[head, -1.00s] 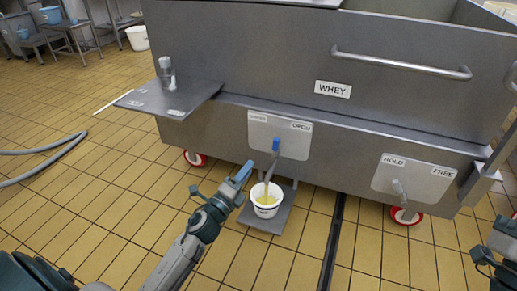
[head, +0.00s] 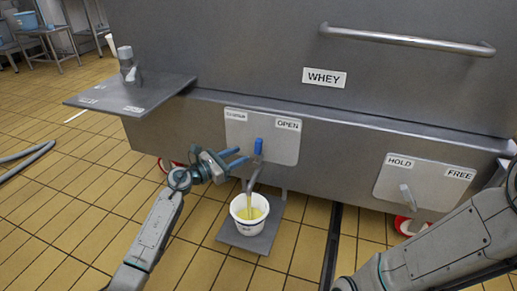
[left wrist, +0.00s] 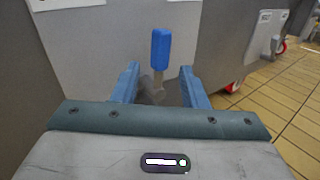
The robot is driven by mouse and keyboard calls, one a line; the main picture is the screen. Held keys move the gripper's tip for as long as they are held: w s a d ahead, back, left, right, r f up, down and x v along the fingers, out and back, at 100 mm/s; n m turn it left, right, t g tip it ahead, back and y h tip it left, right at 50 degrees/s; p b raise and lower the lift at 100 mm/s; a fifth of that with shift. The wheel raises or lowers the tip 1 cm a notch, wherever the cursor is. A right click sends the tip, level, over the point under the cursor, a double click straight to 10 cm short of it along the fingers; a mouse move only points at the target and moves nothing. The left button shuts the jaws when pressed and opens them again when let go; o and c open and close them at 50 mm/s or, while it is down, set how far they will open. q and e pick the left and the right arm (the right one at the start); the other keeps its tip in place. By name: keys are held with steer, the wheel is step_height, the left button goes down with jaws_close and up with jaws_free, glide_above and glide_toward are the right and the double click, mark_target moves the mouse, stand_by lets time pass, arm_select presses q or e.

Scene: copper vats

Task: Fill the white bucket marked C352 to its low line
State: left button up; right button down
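The white bucket (head: 249,222) stands upright on a low grey stand (head: 270,238) under a spout (head: 252,183). Yellow liquid (head: 250,212) lies in it, with a yellow stream between spout and bucket. The bucket's mark and lines are too small to read. The blue valve handle (head: 258,147) points up between an OPEN label on its right and an unreadable label on its left. My left gripper (head: 240,158) is open, just left of the handle. In the left wrist view the handle (left wrist: 161,48) appears between and beyond the fingers. My right arm shows, but its gripper is not in view.
The steel WHEY vat (head: 300,110) fills the middle. A side shelf (head: 130,95) juts out at left. A second lever (head: 406,196) sits below HOLD and FREE labels at right. A hose (head: 25,160) lies on the floor at far left.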

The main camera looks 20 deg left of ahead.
mark_target(256, 148)
arm_select(q)
steer(key=b+x, duration=0.2)
steer(key=x, duration=0.5)
steer(key=shift+w+d+f, duration=0.1)
steer(key=shift+w+d, duration=0.05)
steer(key=shift+w, duration=0.05)
steer(key=shift+w+d+b, duration=0.4)
steer(key=shift+w, duration=0.1)
jaws_close()
